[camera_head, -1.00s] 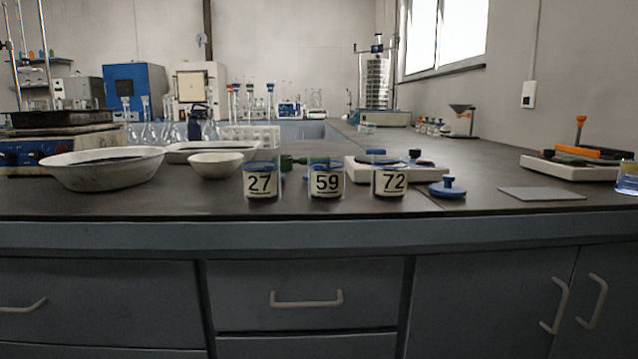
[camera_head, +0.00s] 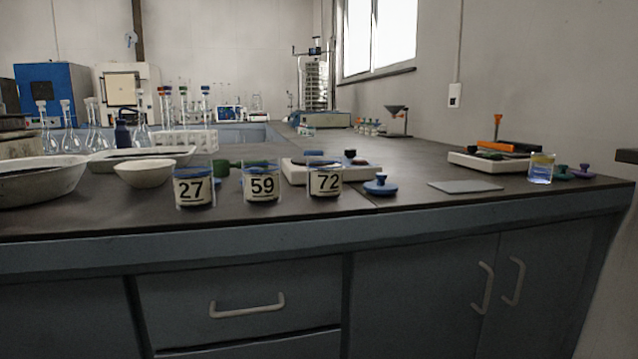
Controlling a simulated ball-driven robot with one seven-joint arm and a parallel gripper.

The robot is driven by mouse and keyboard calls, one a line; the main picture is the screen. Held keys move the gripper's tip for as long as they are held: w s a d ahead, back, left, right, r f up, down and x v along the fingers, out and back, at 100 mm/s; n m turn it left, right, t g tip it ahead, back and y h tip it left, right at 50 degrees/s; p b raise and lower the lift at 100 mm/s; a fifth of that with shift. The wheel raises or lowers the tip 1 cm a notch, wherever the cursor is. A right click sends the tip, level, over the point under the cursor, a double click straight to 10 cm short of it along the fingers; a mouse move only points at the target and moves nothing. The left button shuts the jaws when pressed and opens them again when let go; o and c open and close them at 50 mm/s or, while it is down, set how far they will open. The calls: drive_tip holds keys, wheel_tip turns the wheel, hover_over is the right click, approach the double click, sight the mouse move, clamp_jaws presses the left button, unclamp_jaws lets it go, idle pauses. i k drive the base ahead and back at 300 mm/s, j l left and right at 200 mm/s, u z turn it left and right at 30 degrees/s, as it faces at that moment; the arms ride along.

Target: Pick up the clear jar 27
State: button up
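The clear jar 27 (camera_head: 193,188) stands upright near the front edge of the dark bench. It has a pale label with a black number, a blue rim and dark contents at the bottom. It is the leftmost of a row of three similar jars, with jar 59 (camera_head: 261,183) and jar 72 (camera_head: 324,181) to its right. The jars stand apart from each other. My gripper is not in view.
A white bowl (camera_head: 148,173) stands just behind and left of jar 27. A blue lid (camera_head: 380,186) lies right of jar 72. A grey plate (camera_head: 465,187) and a glass with blue liquid (camera_head: 541,169) are farther right. Drawers are below the bench edge.

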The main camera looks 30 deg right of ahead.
sight(193, 182)
drive_tip(key=i+j, duration=0.9)
drive_tip(key=j, duration=0.1)
